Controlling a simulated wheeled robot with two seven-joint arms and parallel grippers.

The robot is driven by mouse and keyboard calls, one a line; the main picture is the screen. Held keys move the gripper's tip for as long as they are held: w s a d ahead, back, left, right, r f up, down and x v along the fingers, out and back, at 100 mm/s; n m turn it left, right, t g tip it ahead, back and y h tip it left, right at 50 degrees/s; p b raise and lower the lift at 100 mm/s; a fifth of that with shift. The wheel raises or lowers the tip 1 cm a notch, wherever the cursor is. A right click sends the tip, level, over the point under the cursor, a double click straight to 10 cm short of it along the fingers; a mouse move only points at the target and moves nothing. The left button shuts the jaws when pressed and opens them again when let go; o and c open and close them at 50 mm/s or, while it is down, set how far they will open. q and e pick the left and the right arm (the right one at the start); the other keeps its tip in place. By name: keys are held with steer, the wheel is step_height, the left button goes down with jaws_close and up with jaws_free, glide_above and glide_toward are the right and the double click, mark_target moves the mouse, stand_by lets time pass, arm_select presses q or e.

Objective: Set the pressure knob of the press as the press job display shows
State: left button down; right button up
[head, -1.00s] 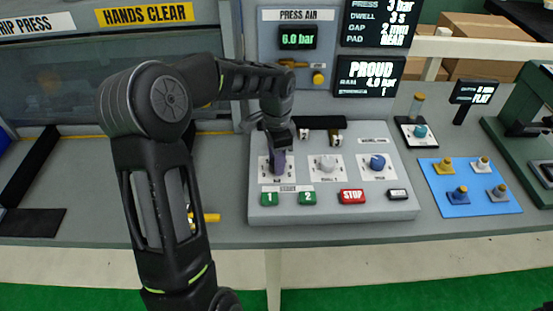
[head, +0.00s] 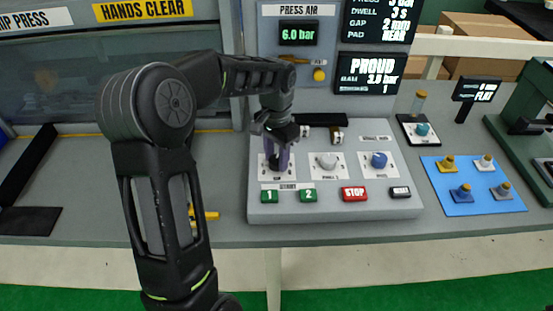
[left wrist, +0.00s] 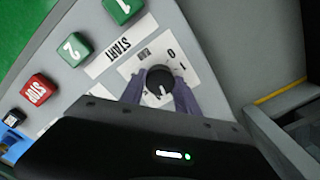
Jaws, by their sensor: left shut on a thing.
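The press job display (head: 376,22) reads press 3 bar, dwell 3 s, gap 2 mm, pad rear; its top line is cut off. The lower display (head: 370,74) reads PROUD, about 3.8 bar and 1. My left gripper (head: 277,160) is at the leftmost dial of the control panel (head: 330,208), fingers pointing down. In the left wrist view its purple fingers (left wrist: 160,92) are shut on the black knob (left wrist: 160,77), one on each side. The knob's white pointer shows; much of its scale is hidden. My right gripper is out of view.
A grey knob (head: 327,161) and a blue knob (head: 379,160) stand right of the held knob. Green start buttons (head: 269,196) and a red STOP button (head: 354,194) lie in front. A blue mat (head: 462,200) with several small pieces is at the right.

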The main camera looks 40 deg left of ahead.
mark_target(276, 159)
arm_select(q)
steer(key=shift+n+b, duration=0.3)
steer(key=shift+n, duration=1)
steer(key=c, duration=0.9)
jaws_free()
steer(key=shift+r+b, duration=0.45)
steer(key=shift+r, duration=3.45)
